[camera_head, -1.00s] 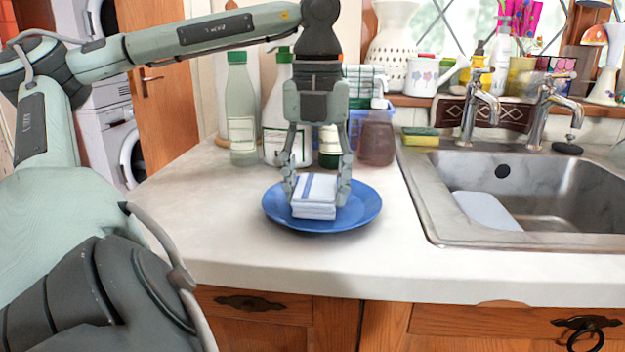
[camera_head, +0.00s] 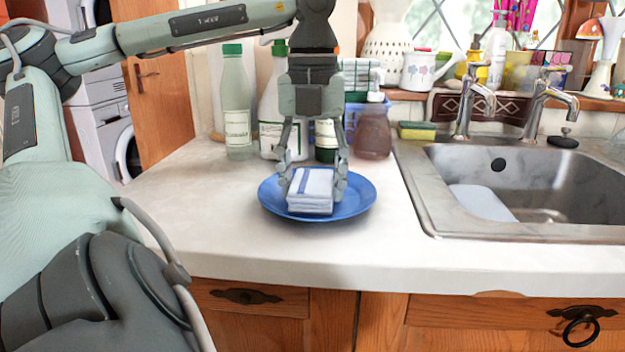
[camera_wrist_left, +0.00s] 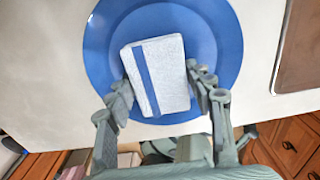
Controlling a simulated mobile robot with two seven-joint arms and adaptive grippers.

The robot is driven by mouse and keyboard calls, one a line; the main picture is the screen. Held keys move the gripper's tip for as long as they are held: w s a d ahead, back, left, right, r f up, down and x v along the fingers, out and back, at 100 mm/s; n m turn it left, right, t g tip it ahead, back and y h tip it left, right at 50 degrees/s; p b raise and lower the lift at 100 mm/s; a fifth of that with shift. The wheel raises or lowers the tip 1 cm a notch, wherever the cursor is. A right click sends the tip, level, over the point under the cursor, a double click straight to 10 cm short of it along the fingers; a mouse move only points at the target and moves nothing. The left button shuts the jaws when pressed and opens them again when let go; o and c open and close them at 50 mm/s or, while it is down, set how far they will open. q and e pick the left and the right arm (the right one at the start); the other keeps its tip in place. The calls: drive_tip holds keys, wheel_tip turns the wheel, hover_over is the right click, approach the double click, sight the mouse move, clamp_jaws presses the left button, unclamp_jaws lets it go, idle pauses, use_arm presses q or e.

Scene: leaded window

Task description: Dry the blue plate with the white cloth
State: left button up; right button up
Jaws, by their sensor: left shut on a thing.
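The blue plate (camera_head: 355,200) lies flat on the white counter, left of the sink. The white cloth (camera_head: 311,190), folded into a thick pad with a blue stripe, is on the plate near its middle. My left gripper (camera_head: 312,182) points down over the plate and is shut on the cloth, with a finger at each side. In the left wrist view the cloth (camera_wrist_left: 160,75) sits between the fingers (camera_wrist_left: 162,90), over the blue plate (camera_wrist_left: 226,35). Whether the cloth presses on the plate all over is hidden. My right gripper is not in view.
Behind the plate stand a green-capped bottle (camera_head: 236,110), a white bottle (camera_head: 270,120) and a brown soap bottle (camera_head: 373,130). A sponge (camera_head: 417,131) lies by the steel sink (camera_head: 420,190) with its taps (camera_head: 466,110). The counter's front (camera_head: 230,245) is clear.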

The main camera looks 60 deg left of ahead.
use_arm(q)
drive_tip(key=shift+w+a, duration=0.45)
drive_tip(key=shift+a, duration=0.15)
drive_tip(key=shift+s+d, duration=0.65)
drive_tip(key=shift+d, duration=0.25)
drive_tip(key=shift+w+a, duration=0.3)
drive_tip(key=shift+a, duration=0.15)
wheel_tip(320, 180, up, 6)
drive_tip(key=p, duration=0.4)
drive_tip(key=shift+f, duration=0.25)
drive_tip(key=shift+r+p, duration=0.35)
drive_tip(key=shift+p, duration=0.05)
drive_tip(key=shift+r, duration=1.15)
